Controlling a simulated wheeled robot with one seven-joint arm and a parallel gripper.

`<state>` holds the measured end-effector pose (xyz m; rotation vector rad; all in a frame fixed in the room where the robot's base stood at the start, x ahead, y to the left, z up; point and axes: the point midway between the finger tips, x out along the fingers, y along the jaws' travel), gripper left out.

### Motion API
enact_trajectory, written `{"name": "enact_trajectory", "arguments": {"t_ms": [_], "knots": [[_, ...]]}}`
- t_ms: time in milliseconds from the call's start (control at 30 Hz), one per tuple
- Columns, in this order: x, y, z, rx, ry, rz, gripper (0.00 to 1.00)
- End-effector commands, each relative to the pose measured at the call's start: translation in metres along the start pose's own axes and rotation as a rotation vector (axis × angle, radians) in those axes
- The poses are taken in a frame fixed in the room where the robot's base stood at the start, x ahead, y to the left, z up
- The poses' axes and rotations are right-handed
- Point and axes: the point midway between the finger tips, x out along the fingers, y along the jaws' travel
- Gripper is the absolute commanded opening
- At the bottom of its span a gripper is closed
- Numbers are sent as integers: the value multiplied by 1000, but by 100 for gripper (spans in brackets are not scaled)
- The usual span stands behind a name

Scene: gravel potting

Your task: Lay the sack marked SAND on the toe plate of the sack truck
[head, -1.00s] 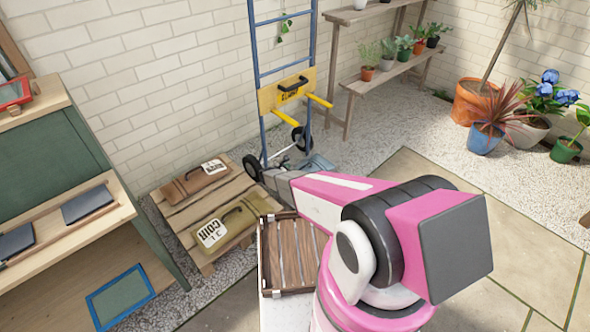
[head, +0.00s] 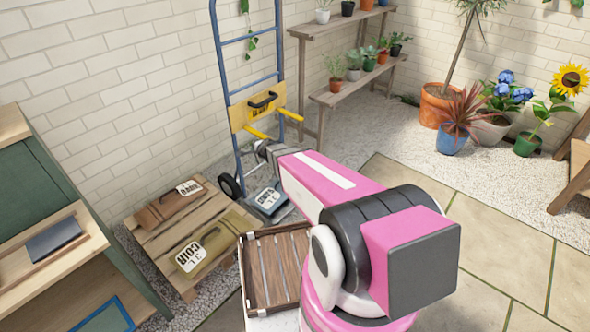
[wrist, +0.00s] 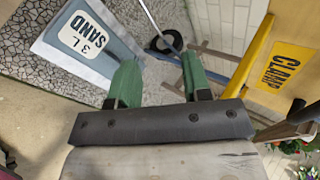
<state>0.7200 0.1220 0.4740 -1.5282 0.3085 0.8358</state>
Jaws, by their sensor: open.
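The blue-grey sack marked SAND (head: 267,200) lies flat, label up, at the foot of the blue sack truck (head: 220,85), beside its wheel. It also shows at the upper left of the wrist view (wrist: 88,42). The clamp is close on the right in the wrist view (wrist: 285,68).
A low slatted wooden stand (head: 150,243) holds a brown sack (head: 165,208) and a COIR sack (head: 222,240). A slatted wooden tray (head: 252,285) is beside my arm. Plant shelves (head: 335,98) stand behind right. Paving (head: 490,235) to the right is clear.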

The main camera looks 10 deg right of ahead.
Motion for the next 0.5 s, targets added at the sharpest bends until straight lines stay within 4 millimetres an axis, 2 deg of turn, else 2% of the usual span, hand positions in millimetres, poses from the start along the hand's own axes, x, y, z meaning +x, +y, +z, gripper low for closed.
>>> {"name": "enact_trajectory", "arguments": {"t_ms": [33, 200, 300, 400, 500], "knots": [[-36, 8, 3, -142, -33, 67, 44], [-128, 45, -2, -642, -174, 340, 44], [-181, 68, -10, -877, -268, 497, 44], [-224, 85, -20, -1043, -354, 628, 44], [-254, 96, -26, -1142, -420, 717, 44]]}}
